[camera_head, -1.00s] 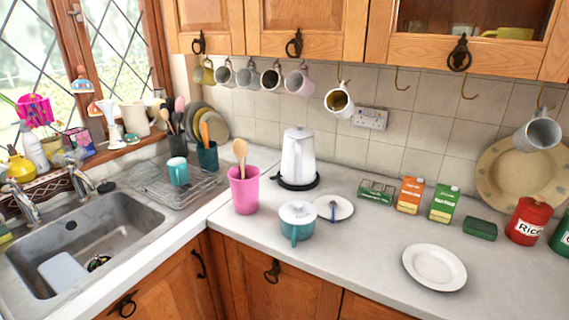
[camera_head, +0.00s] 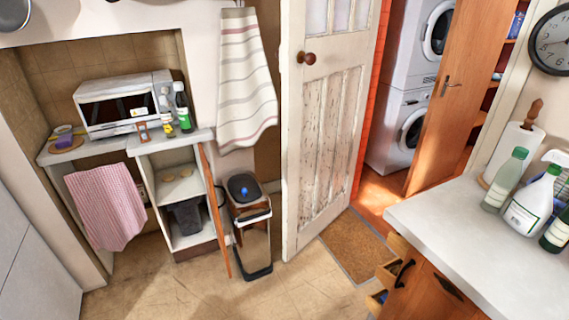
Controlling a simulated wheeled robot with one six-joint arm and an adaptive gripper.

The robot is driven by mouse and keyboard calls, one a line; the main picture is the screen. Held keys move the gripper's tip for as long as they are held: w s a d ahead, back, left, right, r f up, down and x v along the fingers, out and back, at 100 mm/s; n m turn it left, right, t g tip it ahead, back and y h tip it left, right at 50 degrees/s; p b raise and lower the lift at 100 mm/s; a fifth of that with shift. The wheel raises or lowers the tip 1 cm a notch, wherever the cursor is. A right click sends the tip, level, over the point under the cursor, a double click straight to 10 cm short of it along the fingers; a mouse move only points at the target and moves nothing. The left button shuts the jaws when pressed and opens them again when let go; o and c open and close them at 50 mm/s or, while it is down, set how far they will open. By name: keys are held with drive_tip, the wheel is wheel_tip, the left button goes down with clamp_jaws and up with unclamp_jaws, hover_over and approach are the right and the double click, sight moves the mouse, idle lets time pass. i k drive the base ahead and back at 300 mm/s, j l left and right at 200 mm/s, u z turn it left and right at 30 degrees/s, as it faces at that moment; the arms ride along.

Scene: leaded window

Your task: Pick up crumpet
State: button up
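Two small, flat, round tan things lie on the upper shelf of the open white cupboard (camera_head: 187,189). They look like crumpets: one crumpet (camera_head: 168,178) is on the left and the other crumpet (camera_head: 186,172) is to its right. They are too small to make out in detail. My gripper is not in view.
The cupboard door (camera_head: 215,215) stands open to the right, beside a bin (camera_head: 248,215). A dark container (camera_head: 187,216) is on the lower shelf. A microwave (camera_head: 125,105) and bottles stand above. Floor in front is clear. A counter (camera_head: 470,225) juts in at right.

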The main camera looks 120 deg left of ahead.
sight(169, 177)
drive_tip(key=i+j+u, duration=0.15)
drive_tip(key=j, duration=0.25)
drive_tip(key=i+j+u, duration=0.1)
drive_tip(key=i+j, duration=0.2)
drive_tip(key=i+j+u, duration=0.15)
drive_tip(key=j, duration=0.35)
drive_tip(key=i+u, duration=0.1)
drive_tip(key=u, duration=4.35)
drive_tip(key=i+j+z, duration=0.1)
drive_tip(key=i+j, duration=0.15)
drive_tip(key=i+j+z, duration=0.15)
drive_tip(key=j, duration=0.25)
drive_tip(key=i+j+z, duration=0.1)
drive_tip(key=i+j, duration=0.15)
drive_tip(key=i+j+z, duration=0.1)
drive_tip(key=j, duration=0.4)
drive_tip(key=i+j+z, duration=0.15)
drive_tip(key=i+j, duration=0.15)
drive_tip(key=j, duration=0.1)
